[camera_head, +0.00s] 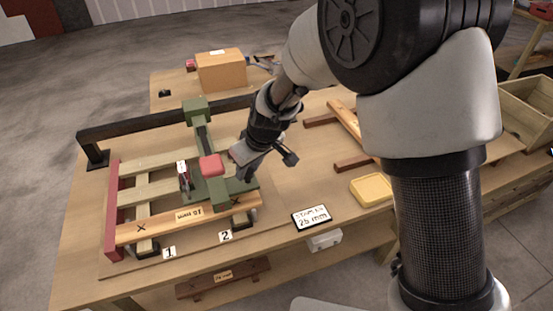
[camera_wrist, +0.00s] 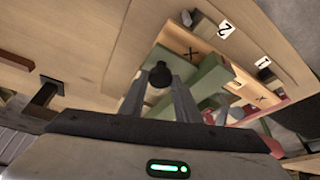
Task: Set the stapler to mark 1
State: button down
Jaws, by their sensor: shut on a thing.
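The stapler (camera_head: 217,191) looks to be the green device with a red block (camera_head: 210,165) on top, lying across the wooden slats. Its front end is nearer mark 2 (camera_head: 225,236) than mark 1 (camera_head: 169,252). My gripper (camera_head: 248,172) is at the stapler's right side. In the wrist view, my gripper (camera_wrist: 160,88) is shut on a black knob (camera_wrist: 160,74). Green parts of the stapler (camera_wrist: 208,78) show beyond it, with mark 2 (camera_wrist: 226,29) and mark 1 (camera_wrist: 264,62). The knob's joint to the stapler is hidden.
The front plank (camera_head: 165,225) bears two X marks. A red board (camera_head: 113,210) closes the frame's left end, and a dark rail (camera_head: 140,126) runs behind. A cardboard box (camera_head: 221,70), a yellow tray (camera_head: 371,189) and a "26 mm" card (camera_head: 311,217) stand on the table.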

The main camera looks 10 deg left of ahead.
jog(key=s+a, duration=0.4)
jog(key=a, duration=0.2)
jog(key=s+a+p, duration=0.1)
jog(key=s+a, duration=0.3)
jog(key=a, duration=0.2)
jog(key=s+a+p, duration=0.1)
jog(key=s+a, duration=0.3)
jog(key=a, duration=0.2)
jog(key=shift+s+a, duration=0.15)
jog(key=shift+s, duration=0.05)
jog(key=c, duration=1.4)
grip_release()
jog(key=shift+o, duration=0.2)
jog(key=v, duration=1.7)
jog(key=shift+r, duration=0.25)
jog(key=shift+w, duration=0.1)
